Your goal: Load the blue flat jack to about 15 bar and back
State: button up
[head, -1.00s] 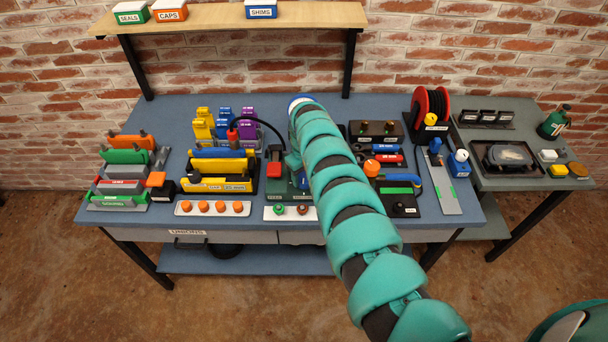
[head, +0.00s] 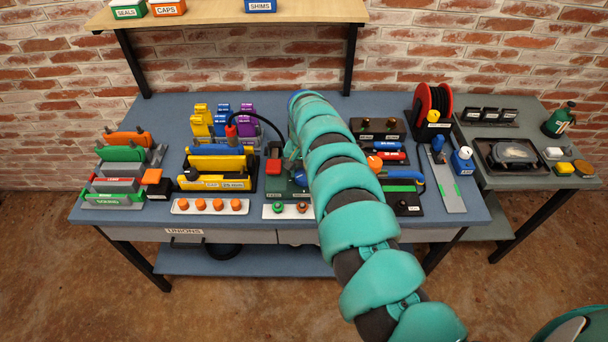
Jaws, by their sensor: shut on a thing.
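The blue flat jack (head: 215,150) appears as a blue slab set upright between yellow plates in the stand (head: 250,183) at the left middle of the bench. A red coupling (head: 231,131) stands at its top, with a black hose (head: 262,120) arching right. The hose runs toward a dark green pump (head: 282,188) with a red-topped black block (head: 274,166) beside it. My gripper (head: 291,150) is over the pump, mostly hidden behind my arm. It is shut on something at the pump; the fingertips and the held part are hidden. No pressure reading is legible.
Coloured plates in a rack (head: 118,198) stand at the left. White strips with orange knobs (head: 208,207) and a green knob (head: 287,210) lie along the front edge. A red hose reel (head: 434,105) and a side table (head: 520,180) are at the right. A shelf (head: 230,15) overhangs the back.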

jog(key=m+b, duration=0.2)
jog(key=m, duration=0.3)
jog(key=shift+m, duration=0.3)
dwell(0.4)
jog(key=o, duration=1)
jog(key=shift+r, duration=0.1)
notch_tip(320, 180, up, 12)
jog(key=b, duration=0.2)
notch_tip(320, 180, up, 5)
jog(key=b, duration=0.1)
send_over(303, 174)
jog(key=shift+d+r, duration=0.1)
jog(key=shift+d, duration=0.1)
